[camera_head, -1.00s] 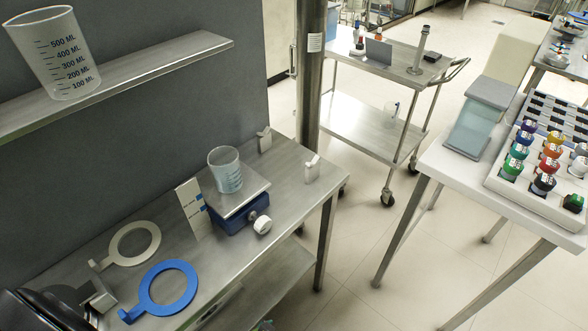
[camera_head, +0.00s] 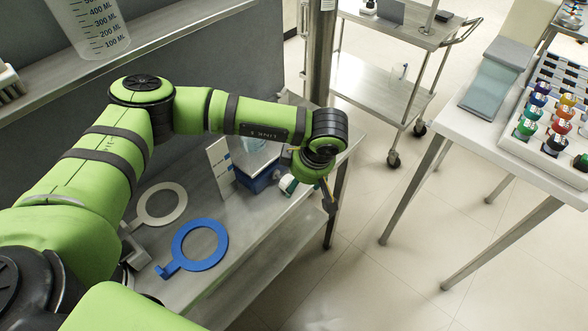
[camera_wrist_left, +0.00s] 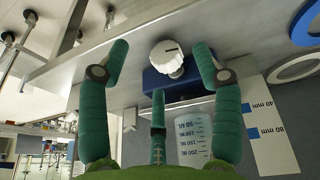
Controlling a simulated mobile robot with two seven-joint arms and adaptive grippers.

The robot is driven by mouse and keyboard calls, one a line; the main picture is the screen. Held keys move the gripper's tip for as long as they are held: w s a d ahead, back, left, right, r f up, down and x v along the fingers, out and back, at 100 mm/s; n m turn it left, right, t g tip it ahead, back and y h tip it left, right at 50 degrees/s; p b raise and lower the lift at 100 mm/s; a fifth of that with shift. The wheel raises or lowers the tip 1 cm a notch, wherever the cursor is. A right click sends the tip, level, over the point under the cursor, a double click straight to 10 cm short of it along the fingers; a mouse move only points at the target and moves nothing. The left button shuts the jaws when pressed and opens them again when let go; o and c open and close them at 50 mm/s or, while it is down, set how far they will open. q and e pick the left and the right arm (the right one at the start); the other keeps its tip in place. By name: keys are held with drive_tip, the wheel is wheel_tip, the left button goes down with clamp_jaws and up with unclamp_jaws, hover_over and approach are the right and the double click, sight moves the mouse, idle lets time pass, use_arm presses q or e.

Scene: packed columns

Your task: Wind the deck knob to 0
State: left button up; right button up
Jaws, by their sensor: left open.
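The white deck knob (camera_wrist_left: 167,57) is on the front of a blue lifting stand in the left wrist view. A dark mark shows on its face; I cannot read a setting. In the head view my arm mostly hides the knob. The blue stand (camera_head: 258,180) carries a plate with a clear beaker (camera_head: 254,158); the beaker also shows in the left wrist view (camera_wrist_left: 192,135). My left gripper (camera_wrist_left: 160,50) is open, its green fingers on either side of the knob, with gaps visible. A white scale card (camera_head: 220,165) with blue millimetre marks (camera_wrist_left: 262,120) stands beside the stand. My right gripper is not in view.
A blue ring holder (camera_head: 200,245) and a pale ring holder (camera_head: 162,204) lie on the steel bench (camera_head: 265,222). A shelf (camera_head: 150,40) with a large beaker (camera_head: 88,25) is above. A trolley (camera_head: 385,85) and a white table (camera_head: 470,135) stand right, with open floor between.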

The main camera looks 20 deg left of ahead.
sight(289, 181)
use_arm(q)
drive_tip(key=shift+w+a+r+y+p, duration=0.15)
drive_tip(key=shift+w+a+r+y, duration=0.1)
drive_tip(key=shift+a, duration=0.3)
drive_tip(key=shift+w+a+r+y+p, duration=0.15)
drive_tip(key=shift+w+a+y, duration=0.1)
drive_tip(key=shift+a, duration=0.25)
drive_tip(key=shift+w+a+f+t+p, duration=0.1)
drive_tip(key=shift+a+f+t+p, duration=0.15)
drive_tip(key=shift+f, duration=0.3)
drive_tip(key=shift+a+f+t+p, duration=0.15)
drive_tip(key=shift+f+p, duration=0.15)
drive_tip(key=shift+f, duration=0.25)
drive_tip(key=p+x, duration=0.1)
drive_tip(key=x, duration=0.2)
drive_tip(key=shift+f, duration=0.4)
drive_tip(key=shift+w+f, duration=0.1)
drive_tip(key=c, duration=1.2)
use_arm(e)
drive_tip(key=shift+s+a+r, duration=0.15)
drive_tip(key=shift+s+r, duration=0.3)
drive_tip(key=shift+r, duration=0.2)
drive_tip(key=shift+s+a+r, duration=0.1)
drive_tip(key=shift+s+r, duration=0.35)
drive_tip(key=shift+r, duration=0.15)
